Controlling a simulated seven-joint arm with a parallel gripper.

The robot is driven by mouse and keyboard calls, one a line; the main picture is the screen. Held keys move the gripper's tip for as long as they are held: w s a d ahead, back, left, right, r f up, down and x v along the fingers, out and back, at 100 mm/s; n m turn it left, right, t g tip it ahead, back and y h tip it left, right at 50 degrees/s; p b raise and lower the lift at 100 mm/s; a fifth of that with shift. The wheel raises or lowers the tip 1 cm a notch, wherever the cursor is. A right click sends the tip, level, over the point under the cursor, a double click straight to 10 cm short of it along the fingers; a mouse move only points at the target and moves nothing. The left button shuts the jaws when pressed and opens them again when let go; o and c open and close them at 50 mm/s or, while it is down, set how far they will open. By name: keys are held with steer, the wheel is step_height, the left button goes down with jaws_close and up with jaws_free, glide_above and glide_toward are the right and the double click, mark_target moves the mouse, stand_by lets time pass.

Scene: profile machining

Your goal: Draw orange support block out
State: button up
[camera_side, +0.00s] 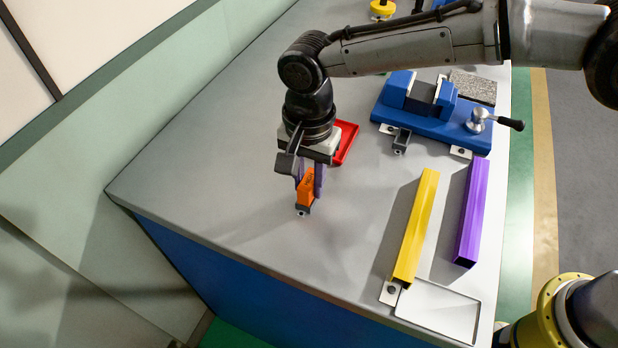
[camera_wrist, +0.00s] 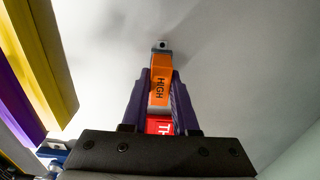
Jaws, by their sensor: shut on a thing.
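The orange support block (camera_side: 305,189) stands between the purple fingers of my gripper (camera_side: 310,184), over the grey bench top near its front left part. My gripper is shut on it. A small grey tab with a hole (camera_wrist: 162,45) shows at the block's far end. I cannot tell whether the block is still seated in a grey holder at its foot.
A red tray (camera_side: 347,141) lies just behind my gripper. A blue vise (camera_side: 425,112) with a handle stands at the back right. A yellow bar (camera_side: 416,228) and a purple bar (camera_side: 471,212) lie to the right, near a pale tray (camera_side: 438,312). The bench left of my gripper is clear.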

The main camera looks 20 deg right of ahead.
mark_target(309, 179)
jaws_close()
steer(key=shift+r, duration=0.2)
steer(key=shift+r, duration=1.15)
steer(key=shift+r, duration=0.1)
steer(key=shift+r, duration=1.9)
